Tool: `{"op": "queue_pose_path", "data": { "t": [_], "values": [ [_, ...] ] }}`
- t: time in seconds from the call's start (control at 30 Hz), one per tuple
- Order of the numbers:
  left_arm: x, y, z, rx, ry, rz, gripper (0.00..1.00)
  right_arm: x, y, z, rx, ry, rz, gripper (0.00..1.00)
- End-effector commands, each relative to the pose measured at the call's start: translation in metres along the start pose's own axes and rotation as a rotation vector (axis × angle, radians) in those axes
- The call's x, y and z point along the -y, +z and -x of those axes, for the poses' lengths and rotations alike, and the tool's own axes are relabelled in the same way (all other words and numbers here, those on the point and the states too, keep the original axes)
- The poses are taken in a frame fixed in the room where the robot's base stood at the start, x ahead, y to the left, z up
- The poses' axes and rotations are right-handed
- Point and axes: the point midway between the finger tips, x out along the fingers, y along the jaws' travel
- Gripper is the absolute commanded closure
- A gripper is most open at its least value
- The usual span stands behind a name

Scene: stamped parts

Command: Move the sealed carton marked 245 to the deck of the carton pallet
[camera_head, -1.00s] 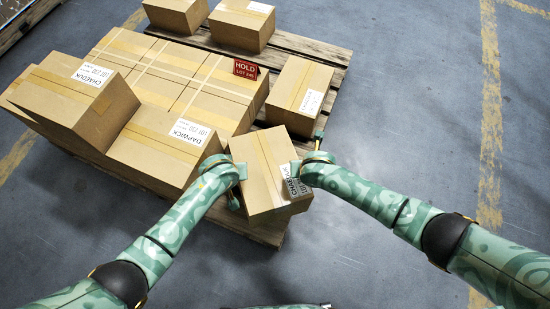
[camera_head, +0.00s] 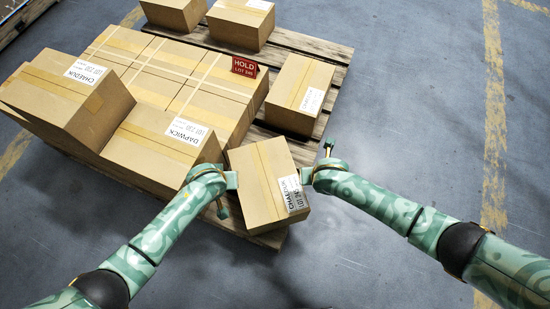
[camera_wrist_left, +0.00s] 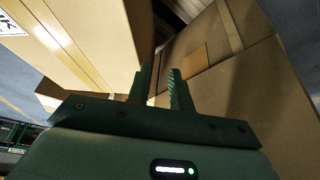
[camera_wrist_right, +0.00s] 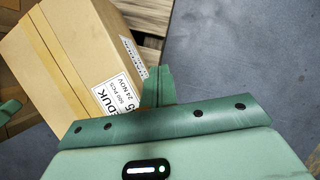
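A sealed carton (camera_head: 262,180) stands at the near right corner of the wooden pallet (camera_head: 270,239), turned slightly askew. Its label reads CHAEDUK and a lot number, partly legible as 24; the right wrist view shows the same carton (camera_wrist_right: 70,60). It appears to rest on the deck. My left gripper (camera_head: 226,195) is at its left side, in the gap beside the DAPWICK carton (camera_head: 150,150). Its fingers (camera_wrist_left: 158,86) show a narrow gap with nothing held. My right gripper (camera_head: 316,166) is just off the carton's right side; its fingers (camera_wrist_right: 157,86) are together and empty.
Strapped cartons (camera_head: 150,75) with a red HOLD sign (camera_head: 244,67) fill the pallet's left. A CHAEDUK carton (camera_head: 60,95) sits higher at far left. Another carton (camera_head: 298,95) stands behind the near one. Two more (camera_head: 240,25) (camera_head: 175,12) are at the back. Floor is clear at right.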

Motion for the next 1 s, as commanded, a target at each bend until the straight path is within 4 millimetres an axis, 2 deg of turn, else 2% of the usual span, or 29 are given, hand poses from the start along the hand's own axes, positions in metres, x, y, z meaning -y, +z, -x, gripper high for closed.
{"op": "queue_pose_path", "data": {
  "t": [0.1,0.13,0.2,0.57,0.77,1.0],
  "values": [
    [0.001,0.001,-0.001,0.001,-0.002,0.0,0.78,0.001,-0.001,-0.001,-0.001,-0.002,0.001,1.0],
    [0.001,0.001,-0.001,0.001,-0.002,0.0,0.78,0.001,-0.001,-0.001,-0.001,-0.003,0.001,0.97],
    [0.001,0.001,-0.001,0.001,-0.003,0.0,0.78,0.001,-0.001,-0.001,-0.001,-0.004,0.001,0.78],
    [0.002,0.001,0.003,0.002,-0.003,0.001,0.78,0.002,-0.001,-0.001,-0.002,-0.006,0.002,0.78],
    [0.001,0.001,0.031,0.0,-0.002,0.001,0.78,0.002,-0.001,-0.001,-0.002,-0.006,0.002,0.78],
    [0.0,0.001,0.084,0.001,-0.001,0.002,0.78,0.002,-0.001,-0.001,-0.002,-0.006,0.002,0.78]
  ]
}}
